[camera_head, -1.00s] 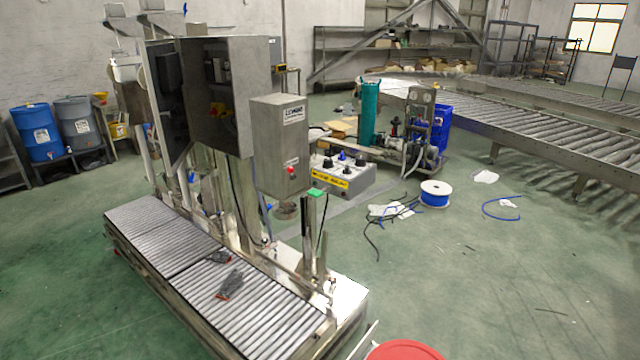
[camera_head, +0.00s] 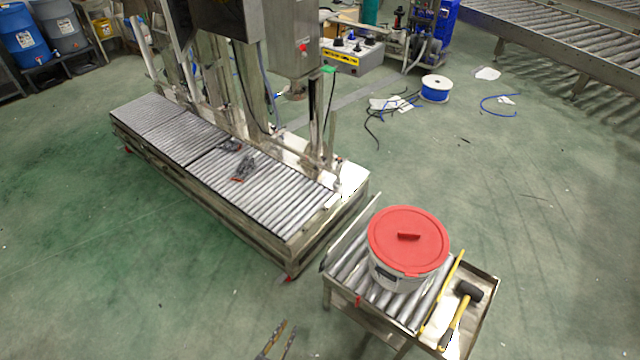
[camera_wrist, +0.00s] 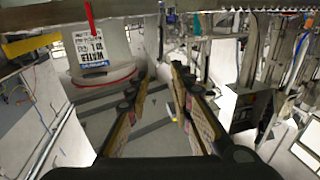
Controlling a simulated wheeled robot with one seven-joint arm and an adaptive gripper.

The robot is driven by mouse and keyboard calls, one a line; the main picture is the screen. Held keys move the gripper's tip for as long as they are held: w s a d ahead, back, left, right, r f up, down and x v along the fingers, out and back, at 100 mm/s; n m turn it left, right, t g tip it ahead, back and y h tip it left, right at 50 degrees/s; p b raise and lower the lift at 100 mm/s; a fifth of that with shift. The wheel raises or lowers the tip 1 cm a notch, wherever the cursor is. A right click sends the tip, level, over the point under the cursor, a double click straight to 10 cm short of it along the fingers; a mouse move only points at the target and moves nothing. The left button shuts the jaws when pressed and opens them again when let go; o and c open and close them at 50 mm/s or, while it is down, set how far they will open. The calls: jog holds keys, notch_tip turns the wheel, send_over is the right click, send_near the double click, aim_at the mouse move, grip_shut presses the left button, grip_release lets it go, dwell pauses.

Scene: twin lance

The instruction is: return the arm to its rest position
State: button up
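My gripper (camera_head: 289,326) shows only by its finger ends at the bottom edge of the head view, over the bare green floor. In the wrist view my gripper (camera_wrist: 158,76) has its two fingers apart, with nothing held between them. The rest of my arm is out of the head view, so its full posture is hidden.
A small roller stand (camera_head: 337,268) right of my gripper bears a bucket with a red lid (camera_head: 408,240) and a black-headed mallet (camera_head: 466,292). A long roller conveyor (camera_head: 160,125) with a dark item on it stands behind. Open floor (camera_head: 110,270) lies left.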

jog(key=s+d+f+n+g+h, duration=0.2)
jog(key=s+d+f+n+g, duration=0.3)
jog(key=d+n, duration=0.5)
notch_tip(320, 180, up, 38)
jog(key=n+g+y+p, duration=0.2)
jog(key=n+g+y, duration=0.25)
jog(key=g, duration=0.85)
jog(key=s+d+r+m+t+y, duration=0.1)
jog(key=s+d+r+m+t, duration=0.1)
jog(key=d+r, duration=0.4)
jog(key=s+d+r+m+t+y+p, duration=0.1)
jog(key=d+r+m, duration=0.3)
jog(key=r, duration=1.1)
jog(key=s+d+r+m+t+y, duration=0.3)
jog(key=d+r+t, duration=0.1)
jog(key=d+r, duration=0.6)
jog(key=shift+d+r+p, duration=0.15)
jog(key=shift+r+p, duration=0.25)
jog(key=shift+r, duration=0.05)
